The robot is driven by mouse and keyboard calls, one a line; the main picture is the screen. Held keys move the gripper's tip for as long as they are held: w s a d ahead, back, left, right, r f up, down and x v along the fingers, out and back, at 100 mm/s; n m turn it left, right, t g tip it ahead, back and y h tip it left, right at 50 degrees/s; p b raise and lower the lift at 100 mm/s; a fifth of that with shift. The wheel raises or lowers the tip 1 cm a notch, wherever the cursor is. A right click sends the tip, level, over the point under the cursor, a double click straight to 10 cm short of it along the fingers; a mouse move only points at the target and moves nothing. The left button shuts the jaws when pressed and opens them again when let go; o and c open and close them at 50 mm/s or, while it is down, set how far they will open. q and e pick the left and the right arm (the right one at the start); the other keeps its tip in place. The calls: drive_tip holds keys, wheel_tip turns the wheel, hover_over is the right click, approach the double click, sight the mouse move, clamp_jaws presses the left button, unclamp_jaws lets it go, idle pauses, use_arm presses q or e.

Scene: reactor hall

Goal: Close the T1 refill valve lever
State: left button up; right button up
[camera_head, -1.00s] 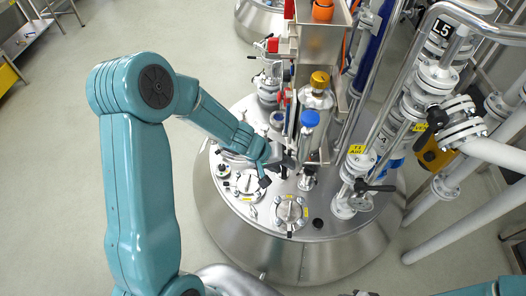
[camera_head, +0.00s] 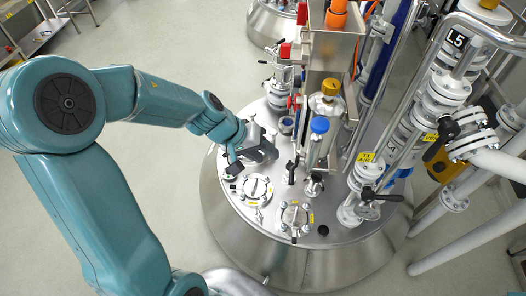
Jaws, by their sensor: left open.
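A yellow tag (camera_head: 366,157) that seems to read T1 hangs on the white flanged pipework at the right of the steel vessel lid. Below it is a valve with a black lever (camera_head: 382,196) that points right, roughly level. The small print is too blurred to confirm that this is the refill valve. My right gripper is out of view.
The steel vessel (camera_head: 270,250) has round clamped ports (camera_head: 294,216) on its lid. White pipes (camera_head: 455,235) crowd the right. The floor at left is clear.

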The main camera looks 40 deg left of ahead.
use_arm(q)
drive_tip(key=c, duration=0.5)
drive_tip(key=d+r+h, duration=0.1)
drive_tip(key=s+d+r+m+g+h, duration=0.1)
drive_tip(key=d, duration=0.1)
drive_tip(key=s+d+h, duration=0.1)
drive_tip(key=d, duration=0.1)
drive_tip(key=shift+s+r+h, duration=0.1)
drive_tip(key=shift+r+h, duration=0.2)
drive_tip(key=shift+r, duration=0.1)
clamp_jaws()
drive_tip(key=d+r+m+h+b, duration=0.1)
drive_tip(key=d+r+h+b, duration=0.3)
drive_tip(key=h+b, duration=0.3)
drive_tip(key=a+f+t+h+b, duration=0.2)
drive_tip(key=a+f+b, duration=0.3)
drive_tip(key=f+b, duration=0.65)
drive_tip(key=a+f+t+h+b, duration=0.3)
drive_tip(key=a+f+b, duration=0.35)
drive_tip(key=b, duration=0.85)
drive_tip(key=a+f+t+h+b, duration=0.2)
drive_tip(key=a+f+b, duration=0.2)
drive_tip(key=f+b, duration=0.85)
drive_tip(key=a+r+b+x, duration=0.1)
drive_tip(key=b+x, duration=0.1)
drive_tip(key=x, duration=1.3)
drive_tip(key=shift+r, duration=0.25)
